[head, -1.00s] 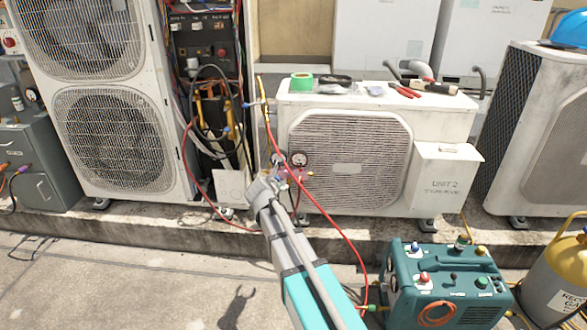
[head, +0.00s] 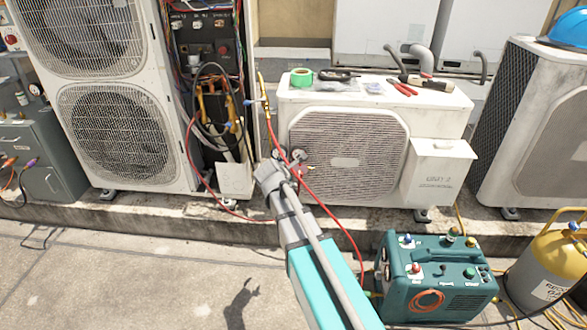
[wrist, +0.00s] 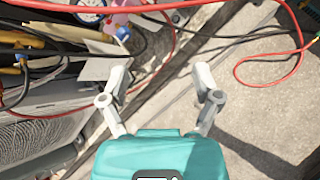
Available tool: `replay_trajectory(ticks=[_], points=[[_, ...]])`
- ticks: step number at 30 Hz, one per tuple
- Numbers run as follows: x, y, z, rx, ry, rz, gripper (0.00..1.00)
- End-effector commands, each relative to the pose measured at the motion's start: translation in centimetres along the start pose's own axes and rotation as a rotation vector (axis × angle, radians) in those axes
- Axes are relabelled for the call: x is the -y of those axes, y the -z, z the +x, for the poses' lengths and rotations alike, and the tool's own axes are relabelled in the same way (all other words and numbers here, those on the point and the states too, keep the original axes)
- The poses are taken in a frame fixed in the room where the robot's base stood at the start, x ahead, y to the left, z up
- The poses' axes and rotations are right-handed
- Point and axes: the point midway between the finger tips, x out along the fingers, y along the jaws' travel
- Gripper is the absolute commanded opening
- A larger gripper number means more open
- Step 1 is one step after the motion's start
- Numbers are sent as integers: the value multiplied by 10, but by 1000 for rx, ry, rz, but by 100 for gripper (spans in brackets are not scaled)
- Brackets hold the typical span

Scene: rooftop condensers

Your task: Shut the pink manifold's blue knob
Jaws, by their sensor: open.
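The pink manifold (head: 305,168) hangs in front of the left end of the middle condenser in the head view. My gripper and wrist cover much of it, and a dark-rimmed gauge (head: 299,155) shows above. In the wrist view the manifold (wrist: 117,16) is cut by the top edge, with a blue-faced gauge (wrist: 88,5) beside it. A blue knob (wrist: 122,33) shows just below the pink body; its setting cannot be told. My gripper (wrist: 162,80) is open and empty, its fingers apart from the manifold. In the head view my gripper (head: 267,172) is just left of the manifold.
Red hoses (head: 325,205) loop past my arm. The middle condenser (head: 375,97) carries tape and tools on top. An open electrical cabinet with cables (head: 210,90) stands left. A teal recovery machine (head: 440,275) and a yellow cylinder (head: 545,265) stand right. Paving at lower left is clear.

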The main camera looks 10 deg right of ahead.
Motion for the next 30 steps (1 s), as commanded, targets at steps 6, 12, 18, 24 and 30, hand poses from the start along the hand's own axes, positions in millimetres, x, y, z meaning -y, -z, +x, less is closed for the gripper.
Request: replay_trajectory(ticks=[6, 12, 18, 24, 30], points=[[4, -12, -18, -24, 39, 112, 81], [8, -20, -32, -44, 76, 213, 81], [13, -27, -44, -61, 113, 308, 81], [16, -31, -52, -72, 139, 371, 81], [18, -32, -54, -75, 148, 394, 81]])
